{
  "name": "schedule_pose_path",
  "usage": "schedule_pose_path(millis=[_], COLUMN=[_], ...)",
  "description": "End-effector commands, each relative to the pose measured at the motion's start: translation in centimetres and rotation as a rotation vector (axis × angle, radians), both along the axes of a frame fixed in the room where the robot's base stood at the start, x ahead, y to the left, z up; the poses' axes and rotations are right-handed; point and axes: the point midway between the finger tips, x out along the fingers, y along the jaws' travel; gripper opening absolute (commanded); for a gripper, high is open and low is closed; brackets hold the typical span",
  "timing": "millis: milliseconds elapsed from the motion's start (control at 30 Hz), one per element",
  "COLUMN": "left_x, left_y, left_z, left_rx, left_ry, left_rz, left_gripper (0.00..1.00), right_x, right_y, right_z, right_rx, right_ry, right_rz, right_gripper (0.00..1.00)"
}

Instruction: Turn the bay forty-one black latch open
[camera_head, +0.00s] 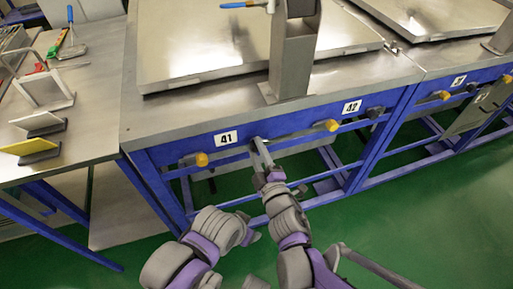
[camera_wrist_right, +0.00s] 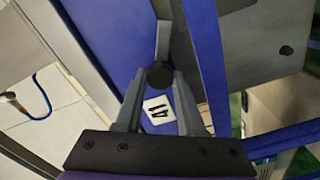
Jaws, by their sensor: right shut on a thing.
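The bay forty-one black latch (camera_head: 256,141) is on the blue front rail, right of the white 41 label (camera_head: 227,138). My right gripper (camera_head: 262,152) reaches up to it and covers most of it in the head view. In the right wrist view, the black round latch (camera_wrist_right: 160,76) sits between the fingertips of my right gripper (camera_wrist_right: 158,82), which is shut on it. The 41 label (camera_wrist_right: 158,113) shows just behind the fingers. My left arm comes in at the lower left, and its gripper's fingers cannot be made out.
A yellow knob (camera_head: 201,159) sits left of the 41 label. Bay 42 (camera_head: 352,107) has its own yellow knob (camera_head: 331,125) and black latch (camera_head: 375,112). A metal lid (camera_head: 200,45) lies on the bench top. A side table (camera_head: 85,140) stands left. Green floor is open in front.

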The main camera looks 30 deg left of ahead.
Motion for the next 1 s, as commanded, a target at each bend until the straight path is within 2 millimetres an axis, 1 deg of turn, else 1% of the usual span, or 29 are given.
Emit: schedule_pose_path(millis=[200,500,700,1000], left_x=[-0.1,-0.1,-0.2,-0.2], left_y=[0.0,0.0,0.0,0.0], left_z=[0.9,1.7,2.0,2.1], left_rx=[0.000,0.000,0.000,0.000], left_ry=[-0.003,-0.006,-0.007,-0.007], left_rz=[0.000,0.000,0.000,0.000], left_gripper=[0.68,0.68,0.68,0.68], right_x=[0.0,0.0,0.0,0.0], right_y=[0.0,0.0,0.0,0.0], right_z=[0.0,-0.1,-0.1,-0.2], right_rx=[-0.126,-0.252,-0.298,-0.317], right_ry=[-0.146,-0.294,-0.348,-0.372], right_rz=[-0.001,-0.001,-0.001,0.000], right_gripper=[0.00,0.00,0.00,0.00])
